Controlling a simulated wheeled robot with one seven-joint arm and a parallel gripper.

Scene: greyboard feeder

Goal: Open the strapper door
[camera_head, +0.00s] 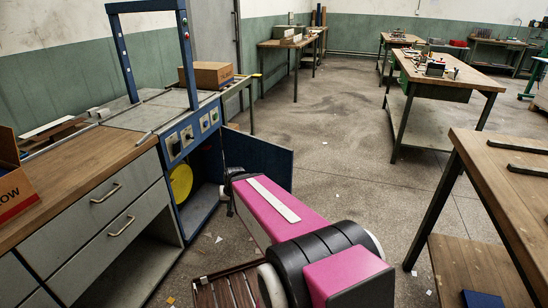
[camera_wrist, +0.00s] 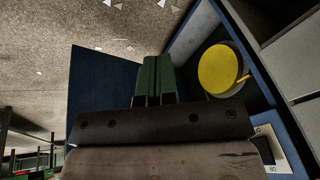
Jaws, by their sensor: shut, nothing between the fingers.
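The strapper (camera_head: 187,135) is a blue-framed machine with a tall blue arch and a panel of dials. Its dark blue door (camera_head: 265,160) stands swung out to the right, and the cabinet below the dials is open. The door also shows in the wrist view (camera_wrist: 98,85), left of the fingers. A yellow disc (camera_head: 181,183) is visible inside the cabinet, also in the wrist view (camera_wrist: 220,70). My gripper (camera_wrist: 157,62) has green fingers, shut and empty, between the door and the cabinet opening. I cannot tell whether they touch the door. In the head view my arm hides part of the door's lower area.
A wooden counter with grey drawers (camera_head: 110,208) adjoins the strapper on the left. A cardboard box (camera_head: 207,74) stands behind it. A slatted wooden pallet (camera_head: 228,289) lies on the floor beside my arm. A workbench (camera_head: 507,170) stands at right. The floor beyond the door is mostly clear.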

